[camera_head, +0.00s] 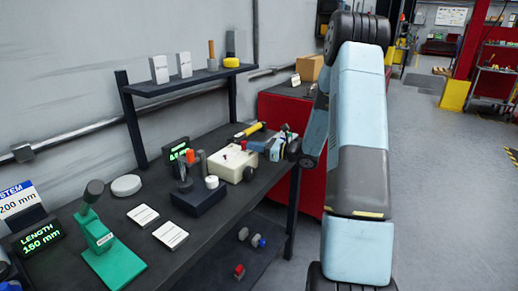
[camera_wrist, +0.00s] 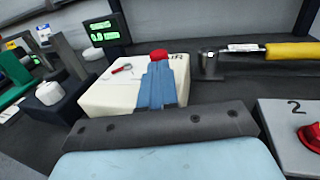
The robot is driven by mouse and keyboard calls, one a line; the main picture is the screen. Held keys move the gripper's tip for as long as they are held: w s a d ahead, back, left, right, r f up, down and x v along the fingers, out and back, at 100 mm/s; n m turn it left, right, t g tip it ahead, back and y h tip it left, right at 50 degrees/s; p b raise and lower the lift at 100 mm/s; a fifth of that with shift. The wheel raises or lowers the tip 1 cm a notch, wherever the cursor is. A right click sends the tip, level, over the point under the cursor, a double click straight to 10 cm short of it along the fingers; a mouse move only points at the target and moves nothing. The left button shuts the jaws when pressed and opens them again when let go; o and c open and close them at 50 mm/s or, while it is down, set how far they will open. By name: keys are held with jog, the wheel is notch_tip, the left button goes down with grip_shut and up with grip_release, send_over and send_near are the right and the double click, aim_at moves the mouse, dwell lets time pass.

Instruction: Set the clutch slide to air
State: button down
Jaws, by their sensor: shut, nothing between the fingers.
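The cream actuator box (camera_head: 232,165) sits on the dark bench; it also shows in the wrist view (camera_wrist: 105,97). A red knob (camera_wrist: 158,55) shows at the far side of its top, just past my fingertips. Dark lettering beside it is partly covered and unreadable; I cannot make out the slide's position. A small red part (camera_wrist: 122,68) lies on the top to the left. My gripper (camera_wrist: 160,66) is shut, its blue fingers over the box top pointing at the knob. I cannot tell whether they touch it. In the head view my gripper (camera_head: 247,146) reaches in from the right.
A grey plate marked 2 with a red knob (camera_wrist: 311,136) is at the right. A dark block with a white knob (camera_head: 211,182), a green display (camera_head: 177,151) and a green stand (camera_head: 115,262) stand to the left.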

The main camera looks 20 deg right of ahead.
aim_at(245, 143)
jog(key=w+a, duration=0.2)
jog(key=w, duration=0.1)
jog(key=shift+a, duration=0.15)
jog(key=shift+w+a+r, duration=0.1)
jog(key=shift+w, duration=0.05)
dwell(0.3)
jog(key=v, duration=1.4)
